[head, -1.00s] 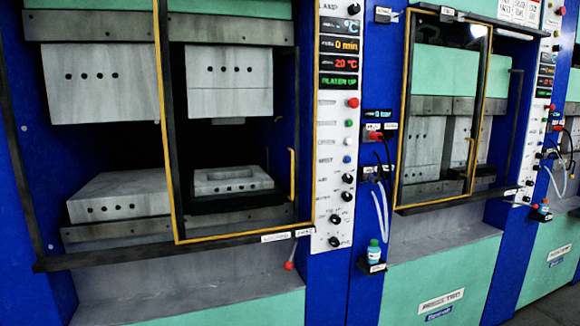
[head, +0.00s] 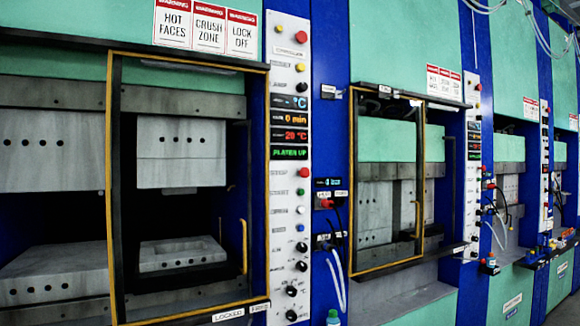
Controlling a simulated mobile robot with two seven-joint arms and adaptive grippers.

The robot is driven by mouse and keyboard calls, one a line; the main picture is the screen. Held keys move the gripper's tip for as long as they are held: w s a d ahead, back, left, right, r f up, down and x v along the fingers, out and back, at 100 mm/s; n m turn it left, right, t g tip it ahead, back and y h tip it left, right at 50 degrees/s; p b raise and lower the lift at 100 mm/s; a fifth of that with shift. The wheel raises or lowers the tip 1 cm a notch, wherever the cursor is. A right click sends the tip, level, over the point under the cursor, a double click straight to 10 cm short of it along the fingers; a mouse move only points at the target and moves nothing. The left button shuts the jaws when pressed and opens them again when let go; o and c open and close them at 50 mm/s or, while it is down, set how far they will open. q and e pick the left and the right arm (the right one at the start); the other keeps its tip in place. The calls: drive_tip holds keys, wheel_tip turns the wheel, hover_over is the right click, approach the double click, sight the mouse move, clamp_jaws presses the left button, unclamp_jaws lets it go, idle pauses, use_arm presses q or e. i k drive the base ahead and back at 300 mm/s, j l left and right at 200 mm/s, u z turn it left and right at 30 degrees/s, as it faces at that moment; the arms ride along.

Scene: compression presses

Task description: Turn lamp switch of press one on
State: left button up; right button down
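The nearest press (head: 70,150) fills the left side of the head view; no press number on it is readable now. A white control panel (head: 287,180) stands at its right edge. High on this panel, a small dark knob (head: 301,87) sits beside a label that seems to read LAMP, just above the temperature display. The knob is too small to tell its setting. Neither my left gripper nor my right gripper is in view.
A yellow-framed guard door (head: 113,190) covers the right part of the press opening. A red button (head: 301,37) and a yellow one (head: 300,67) sit above the knob. More presses (head: 390,180) recede to the right. A small bottle (head: 333,318) shows at the bottom edge.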

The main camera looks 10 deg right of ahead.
sight(302, 86)
drive_tip(key=i+l+z, duration=0.1)
drive_tip(key=l, duration=0.3)
drive_tip(key=i+l+z, duration=0.1)
drive_tip(key=l, duration=0.25)
drive_tip(key=i+l, duration=0.15)
drive_tip(key=l, duration=0.2)
drive_tip(key=i+l+z, duration=0.15)
drive_tip(key=l, duration=0.2)
